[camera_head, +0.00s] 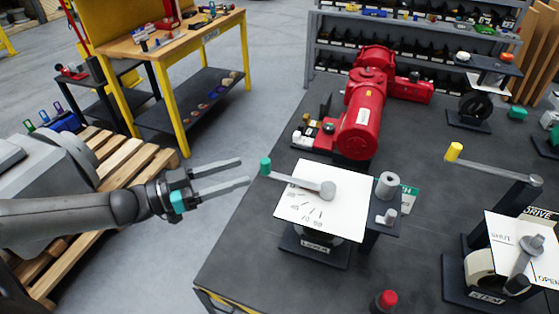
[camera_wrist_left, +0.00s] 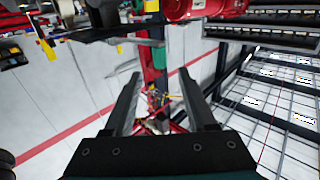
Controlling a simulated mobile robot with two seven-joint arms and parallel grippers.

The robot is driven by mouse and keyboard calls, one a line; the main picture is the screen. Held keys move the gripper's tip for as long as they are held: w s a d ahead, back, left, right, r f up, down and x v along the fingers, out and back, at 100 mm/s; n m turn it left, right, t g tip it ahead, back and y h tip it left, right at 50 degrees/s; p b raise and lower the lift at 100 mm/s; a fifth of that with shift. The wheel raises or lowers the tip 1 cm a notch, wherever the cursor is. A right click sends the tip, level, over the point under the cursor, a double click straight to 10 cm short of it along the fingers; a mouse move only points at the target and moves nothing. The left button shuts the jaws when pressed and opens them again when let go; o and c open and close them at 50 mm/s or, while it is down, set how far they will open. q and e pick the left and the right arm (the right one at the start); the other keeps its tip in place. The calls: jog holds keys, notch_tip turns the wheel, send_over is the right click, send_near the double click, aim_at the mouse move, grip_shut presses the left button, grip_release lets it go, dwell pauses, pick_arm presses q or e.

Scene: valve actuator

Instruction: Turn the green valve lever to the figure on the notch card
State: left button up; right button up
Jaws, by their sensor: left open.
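The green valve lever has a green knob (camera_head: 265,166) at its left end. Its grey bar (camera_head: 298,179) runs right to a round hub over a white dial plate (camera_head: 345,223) with tick marks and small figures. A green card (camera_head: 409,197) with white letters stands right of the dial, partly hidden by a grey cylinder; I cannot read a figure on it. My left gripper (camera_head: 244,172) is open and empty, its fingertips just left of the knob and apart from it. Its open fingers also show in the left wrist view (camera_wrist_left: 158,82). My right gripper is not in view.
A red actuator (camera_head: 364,112) stands behind the dial. A yellow-knobbed lever (camera_head: 454,151) and a SHUT/OPEN plate (camera_head: 500,240) are on the right. A red-topped button (camera_head: 385,300) is at the front. The dark bench top (camera_head: 255,255) is clear left of the dial.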

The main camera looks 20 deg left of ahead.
pick_arm(q)
jog(key=x, duration=1)
jog(key=shift+w+b, duration=0.2)
jog(key=shift+b, duration=0.15)
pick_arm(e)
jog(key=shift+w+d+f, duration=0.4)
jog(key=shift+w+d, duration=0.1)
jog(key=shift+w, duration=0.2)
pick_arm(q)
jog(key=shift+d, duration=0.1)
grip_shut()
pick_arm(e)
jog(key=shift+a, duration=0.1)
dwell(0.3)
